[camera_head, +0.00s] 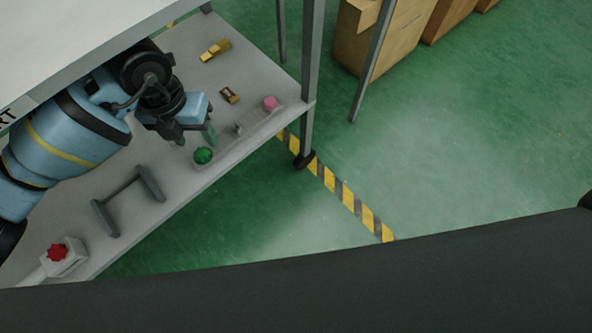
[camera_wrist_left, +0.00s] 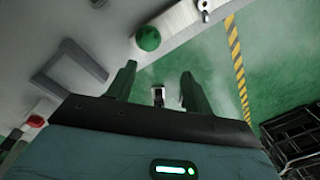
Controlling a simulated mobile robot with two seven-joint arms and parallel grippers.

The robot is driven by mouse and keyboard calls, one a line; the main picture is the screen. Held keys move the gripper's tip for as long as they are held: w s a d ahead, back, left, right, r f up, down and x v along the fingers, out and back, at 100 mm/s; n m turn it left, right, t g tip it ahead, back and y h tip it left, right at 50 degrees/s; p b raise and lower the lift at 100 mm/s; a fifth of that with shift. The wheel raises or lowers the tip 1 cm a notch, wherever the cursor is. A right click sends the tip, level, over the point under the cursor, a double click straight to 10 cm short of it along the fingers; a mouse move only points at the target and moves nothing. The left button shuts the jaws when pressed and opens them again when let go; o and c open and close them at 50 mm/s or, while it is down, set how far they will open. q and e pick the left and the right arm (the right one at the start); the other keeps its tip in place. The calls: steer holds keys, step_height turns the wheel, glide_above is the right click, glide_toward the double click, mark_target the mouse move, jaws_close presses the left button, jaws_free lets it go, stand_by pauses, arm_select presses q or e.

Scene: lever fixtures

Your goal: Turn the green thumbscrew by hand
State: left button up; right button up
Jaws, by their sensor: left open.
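The green thumbscrew (camera_head: 203,155) is a round green knob on a light grey fixture near the front edge of the grey shelf. In the left wrist view, the green thumbscrew (camera_wrist_left: 148,37) shows as a round knob beyond my left gripper. My left gripper (camera_head: 197,138) is just above and beside it in the head view, with its fingers apart. In the left wrist view, my left gripper (camera_wrist_left: 157,84) has nothing between its fingers, and the knob lies apart from the fingertips. My right gripper is in neither view.
A pink knob (camera_head: 270,103) and a small metal lever (camera_head: 238,130) lie to the right. A brass piece (camera_head: 215,50) and a brown block (camera_head: 229,95) stand behind. A dark handle (camera_head: 128,199) and a red knob (camera_head: 56,252) are at left. A shelf post (camera_head: 311,80) stands right.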

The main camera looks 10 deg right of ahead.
arm_select(q)
steer(key=s+d+r+n+g+h+p, duration=0.1)
steer(key=s+d+r+h+p, duration=0.4)
steer(key=s+d+r+h, duration=0.1)
steer(key=s+d+r+n+g+h+p, duration=0.1)
steer(key=s+d+r+g+h+p, duration=0.1)
steer(key=s+d+r+h+p, duration=0.3)
steer(key=s+d+r+h, duration=0.1)
steer(key=s+d+h, duration=0.2)
steer(key=s+d, duration=0.2)
steer(key=shift+d+r+p, duration=0.2)
steer(key=shift+d+p, duration=0.1)
steer(key=shift+d, duration=0.35)
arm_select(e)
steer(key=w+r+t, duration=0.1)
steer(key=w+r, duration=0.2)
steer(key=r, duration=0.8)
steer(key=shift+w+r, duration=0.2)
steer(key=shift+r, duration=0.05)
arm_select(q)
steer(key=shift+s, duration=0.1)
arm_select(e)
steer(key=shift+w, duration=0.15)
